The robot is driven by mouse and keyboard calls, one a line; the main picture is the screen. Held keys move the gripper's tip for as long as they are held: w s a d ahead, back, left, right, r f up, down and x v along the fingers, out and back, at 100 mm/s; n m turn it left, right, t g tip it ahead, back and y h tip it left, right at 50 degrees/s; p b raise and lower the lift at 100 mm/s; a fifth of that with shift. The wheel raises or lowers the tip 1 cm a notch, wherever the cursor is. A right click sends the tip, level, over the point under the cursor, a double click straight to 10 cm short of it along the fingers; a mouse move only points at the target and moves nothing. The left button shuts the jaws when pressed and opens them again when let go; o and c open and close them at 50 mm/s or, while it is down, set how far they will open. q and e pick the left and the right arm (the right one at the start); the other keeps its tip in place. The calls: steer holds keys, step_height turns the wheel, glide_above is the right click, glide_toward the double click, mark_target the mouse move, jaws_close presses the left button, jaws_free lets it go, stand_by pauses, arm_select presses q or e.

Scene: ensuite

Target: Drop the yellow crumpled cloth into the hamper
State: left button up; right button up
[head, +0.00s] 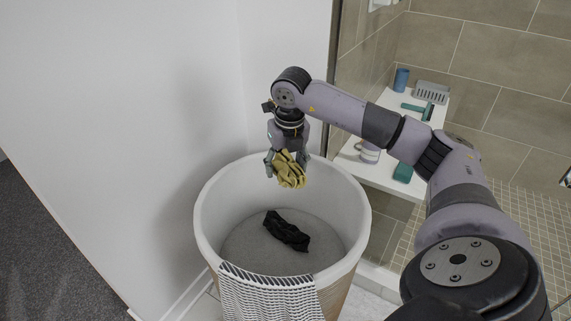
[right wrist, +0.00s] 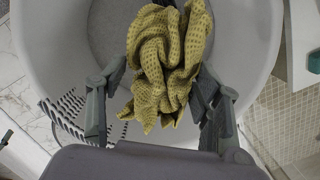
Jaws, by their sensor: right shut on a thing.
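The yellow crumpled cloth (head: 290,171) hangs from my right gripper (head: 286,167), which is shut on it. In the head view both are over the open mouth of the hamper (head: 213,203), toward its back side. The hamper is a round, pale-lined basket. In the right wrist view the cloth (right wrist: 170,60) is bunched between the two fingers of my right gripper (right wrist: 160,95), with the hamper's pale inside (right wrist: 60,30) around and below it. My left gripper is not in view.
A black cloth (head: 287,231) lies on the hamper's floor. A black-and-white patterned cloth (head: 268,297) drapes over its front rim. A white shelf (head: 377,175) with a mug (head: 369,152), a blue cup (head: 401,79) and green items stands at right. White walls are close behind and left.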

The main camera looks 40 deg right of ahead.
mark_target(288, 167)
steer(key=shift+f+b, duration=0.55)
steer(key=shift+f, duration=0.35)
steer(key=shift+f+b, duration=0.85)
steer(key=shift+f, duration=0.1)
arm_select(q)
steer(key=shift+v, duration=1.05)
arm_select(e)
steer(key=shift+r, duration=0.1)
steer(key=o, duration=1.3)
steer(key=r, duration=0.4)
steer(key=s+r, duration=0.1)
steer(key=r, duration=0.6)
steer(key=shift+s+a+r, duration=0.35)
steer(key=shift+r, duration=0.05)
